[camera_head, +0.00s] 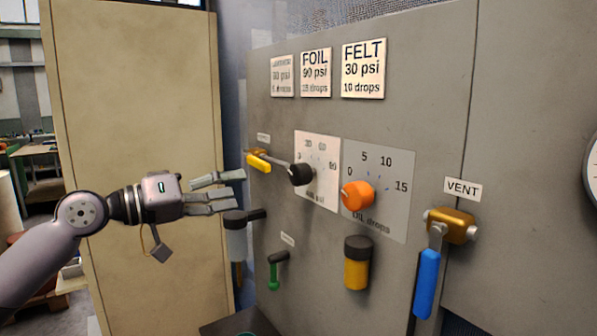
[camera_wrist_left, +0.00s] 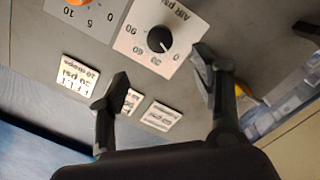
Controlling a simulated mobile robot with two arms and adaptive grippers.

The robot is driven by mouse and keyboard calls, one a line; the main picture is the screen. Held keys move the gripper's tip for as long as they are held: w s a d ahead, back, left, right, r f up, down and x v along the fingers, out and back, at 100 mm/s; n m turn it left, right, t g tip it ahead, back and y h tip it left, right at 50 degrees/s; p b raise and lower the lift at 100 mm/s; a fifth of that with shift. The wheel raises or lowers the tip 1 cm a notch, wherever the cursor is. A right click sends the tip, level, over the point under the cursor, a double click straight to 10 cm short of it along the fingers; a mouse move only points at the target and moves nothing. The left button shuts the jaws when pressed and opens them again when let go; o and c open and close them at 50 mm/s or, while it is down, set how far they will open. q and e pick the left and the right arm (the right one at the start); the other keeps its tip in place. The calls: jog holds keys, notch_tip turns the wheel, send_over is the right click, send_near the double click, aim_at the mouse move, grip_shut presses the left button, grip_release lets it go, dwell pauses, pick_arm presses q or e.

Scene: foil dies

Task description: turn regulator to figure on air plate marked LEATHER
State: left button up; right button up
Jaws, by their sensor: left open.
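The air regulator is a black knob (camera_head: 302,174) on the white AIR psi dial plate (camera_head: 318,150). In the left wrist view the knob (camera_wrist_left: 159,40) shows upside down, its white mark seeming to point near 0. The dial figures there include 0, 30, 60 and 90. The leftmost of three small plates (camera_head: 283,76) has a blurred name; its psi figure is hard to read. FOIL (camera_head: 316,73) says 90 psi and FELT (camera_head: 363,69) says 30 psi. My left gripper (camera_head: 238,189) is open and empty, left of the knob and apart from it. My right gripper is out of view.
An orange oil knob (camera_head: 357,195) sits right of the regulator. A yellow-handled valve (camera_head: 260,162) juts out left of it. A black-handled fitting (camera_head: 240,221) is just below my left gripper. The VENT valve (camera_head: 450,226) with a blue handle is farther right.

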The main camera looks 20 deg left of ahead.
aim_at(294, 176)
pick_arm(q)
jog(key=p+x, duration=0.6)
jog(key=x, duration=0.8)
jog(key=shift+w+d+r+p, duration=0.1)
jog(key=shift+w+d+p, duration=0.15)
jog(key=shift+w+p, duration=0.15)
jog(key=shift+w+d, duration=0.2)
jog(key=c, duration=1.2)
jog(key=shift+o, duration=0.2)
